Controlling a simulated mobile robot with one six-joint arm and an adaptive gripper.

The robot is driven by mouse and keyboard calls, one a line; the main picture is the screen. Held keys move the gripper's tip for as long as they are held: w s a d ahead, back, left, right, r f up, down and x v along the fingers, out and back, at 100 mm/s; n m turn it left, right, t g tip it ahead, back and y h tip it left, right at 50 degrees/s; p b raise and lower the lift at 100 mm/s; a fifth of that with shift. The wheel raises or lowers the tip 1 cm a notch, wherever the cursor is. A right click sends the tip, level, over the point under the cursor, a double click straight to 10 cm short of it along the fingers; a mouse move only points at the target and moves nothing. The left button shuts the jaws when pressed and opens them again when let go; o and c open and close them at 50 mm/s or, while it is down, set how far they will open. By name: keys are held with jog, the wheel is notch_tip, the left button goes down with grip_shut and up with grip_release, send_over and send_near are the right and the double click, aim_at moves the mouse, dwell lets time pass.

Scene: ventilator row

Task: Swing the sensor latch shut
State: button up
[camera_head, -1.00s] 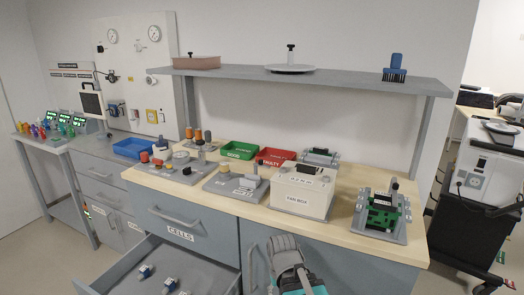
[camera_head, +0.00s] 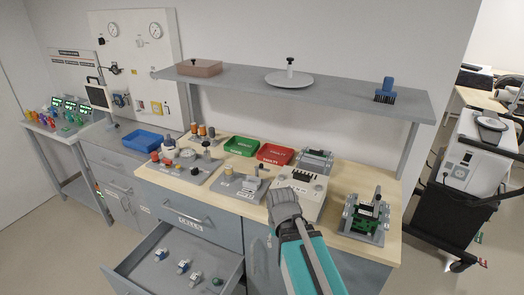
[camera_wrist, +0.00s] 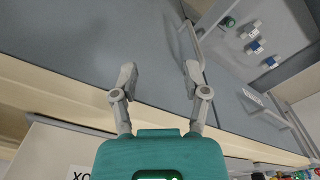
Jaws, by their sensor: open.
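My gripper (camera_wrist: 160,72) is open and empty in the wrist view, its two grey fingers apart over the bench's front edge. In the head view my arm reaches up to the bench front beside the white box (camera_head: 300,193); the fingers cannot be made out there. I cannot tell for certain which part is the sensor latch. A grey plate fixture (camera_head: 222,189) with a small upright part (camera_head: 258,185) stands left of the white box. A green circuit board (camera_head: 365,222) with an upright dark-topped part sits on a grey base to the right. No contact with either fixture is visible.
A drawer (camera_head: 150,268) stands open at lower left, with small items inside. Green (camera_head: 241,146) and red (camera_head: 275,154) bins stand behind the fixtures. A shelf (camera_head: 330,96) overhangs the bench. Bare wood (camera_head: 340,248) shows at the front right.

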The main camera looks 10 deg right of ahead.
notch_tip(320, 180, up, 16)
jog(key=w+r+p, duration=0.1)
jog(key=w+p, duration=0.1)
jog(key=p, duration=1.3)
notch_tip(320, 180, up, 10)
jog(key=n+p, duration=1)
jog(key=n, duration=0.3)
send_over(261, 164)
jog(key=shift+f, duration=0.1)
jog(key=shift+f, duration=0.1)
notch_tip(261, 164, down, 15)
jog(key=b, duration=1.5)
jog(key=shift+f, duration=0.1)
